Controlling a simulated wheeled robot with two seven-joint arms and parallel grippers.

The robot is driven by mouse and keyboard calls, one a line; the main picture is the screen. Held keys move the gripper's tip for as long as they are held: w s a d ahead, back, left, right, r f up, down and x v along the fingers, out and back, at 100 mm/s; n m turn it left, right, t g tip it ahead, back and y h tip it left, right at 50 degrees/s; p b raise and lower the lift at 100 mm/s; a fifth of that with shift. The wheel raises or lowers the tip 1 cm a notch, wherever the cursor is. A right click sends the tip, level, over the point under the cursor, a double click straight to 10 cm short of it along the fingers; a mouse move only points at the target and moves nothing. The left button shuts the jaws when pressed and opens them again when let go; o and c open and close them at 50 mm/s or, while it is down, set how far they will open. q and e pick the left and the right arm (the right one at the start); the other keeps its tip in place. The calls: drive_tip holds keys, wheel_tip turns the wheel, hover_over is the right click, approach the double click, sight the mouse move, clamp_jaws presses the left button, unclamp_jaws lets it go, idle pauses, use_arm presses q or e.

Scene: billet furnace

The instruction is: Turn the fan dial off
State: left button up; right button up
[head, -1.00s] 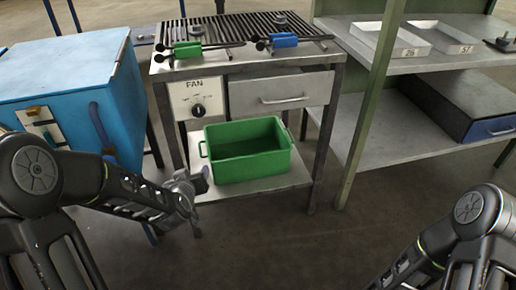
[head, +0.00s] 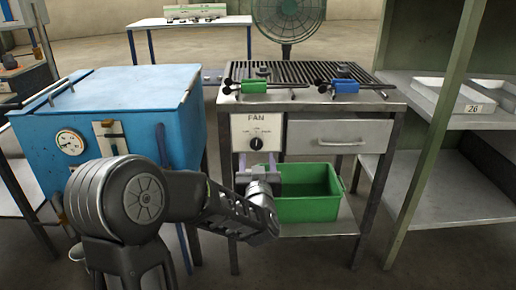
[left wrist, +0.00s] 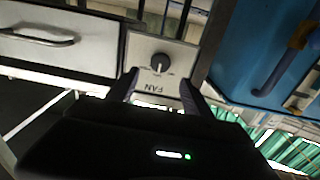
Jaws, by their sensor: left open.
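The fan dial (head: 256,143) is a round black knob on a pale panel marked FAN (head: 270,124), on the front of the grill-topped bench. In the left wrist view the dial (left wrist: 159,62) shows upside down with its lettering. The dial's exact setting is too small to read. My left gripper (head: 259,165) is open and empty, just below the dial and in front of the panel. My right gripper is out of view.
A blue furnace box (head: 120,95) with a gauge stands left of the panel. A drawer (head: 338,137) is at its right, and a green bin (head: 310,208) sits below. Green (head: 254,86) and blue (head: 346,86) handled tools lie on the grill. A fan (head: 288,18) stands behind.

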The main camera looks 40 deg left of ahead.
sight(257, 145)
use_arm(q)
drive_tip(key=b+x, duration=0.1)
drive_tip(key=x, duration=0.6)
drive_tip(key=shift+w+a, duration=0.25)
clamp_jaws()
idle(0.4)
